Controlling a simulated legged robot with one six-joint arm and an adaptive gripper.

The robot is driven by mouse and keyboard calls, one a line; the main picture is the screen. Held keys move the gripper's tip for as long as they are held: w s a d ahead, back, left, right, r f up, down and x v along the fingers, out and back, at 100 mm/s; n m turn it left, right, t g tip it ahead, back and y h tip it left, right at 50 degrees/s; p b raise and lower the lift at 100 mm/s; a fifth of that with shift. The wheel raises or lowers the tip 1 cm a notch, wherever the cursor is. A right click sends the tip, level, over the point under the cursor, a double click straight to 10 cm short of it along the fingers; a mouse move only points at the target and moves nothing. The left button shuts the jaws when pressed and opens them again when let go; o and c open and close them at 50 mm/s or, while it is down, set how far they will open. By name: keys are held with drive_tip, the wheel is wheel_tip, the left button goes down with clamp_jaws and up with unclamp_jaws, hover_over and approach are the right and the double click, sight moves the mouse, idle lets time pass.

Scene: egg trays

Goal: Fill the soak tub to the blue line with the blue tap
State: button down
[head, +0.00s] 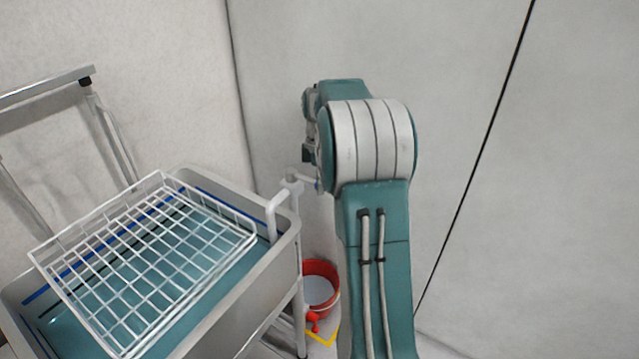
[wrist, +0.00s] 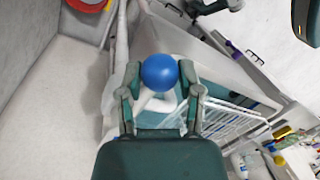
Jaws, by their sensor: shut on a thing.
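The grey soak tub (head: 280,250) stands at the left in the head view, with teal water (head: 205,240) inside. A blue line (head: 225,203) runs along its inner wall, and the water surface appears lower than it. The white tap (head: 278,205) at the tub's right corner has its spout over the tub; I cannot make out a stream. In the wrist view, my gripper (wrist: 160,85) is shut on the tap's blue ball knob (wrist: 159,72). In the head view my arm largely hides the gripper and the knob.
A white wire basket (head: 150,265) sits across the tub's top. A red bucket (head: 322,285) is on the floor beside the tub. A metal rail frame (head: 50,88) stands behind it at left. Bottles (wrist: 270,148) show at lower right in the wrist view.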

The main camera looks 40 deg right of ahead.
drive_tip(key=shift+f, duration=0.1)
drive_tip(key=shift+c, duration=1.3)
unclamp_jaws()
drive_tip(key=shift+w+d, duration=0.1)
wheel_tip(320, 180, up, 12)
drive_tip(key=w+d, duration=0.1)
drive_tip(key=w, duration=0.1)
drive_tip(key=shift+d+f, duration=0.15)
drive_tip(key=shift+d, duration=0.05)
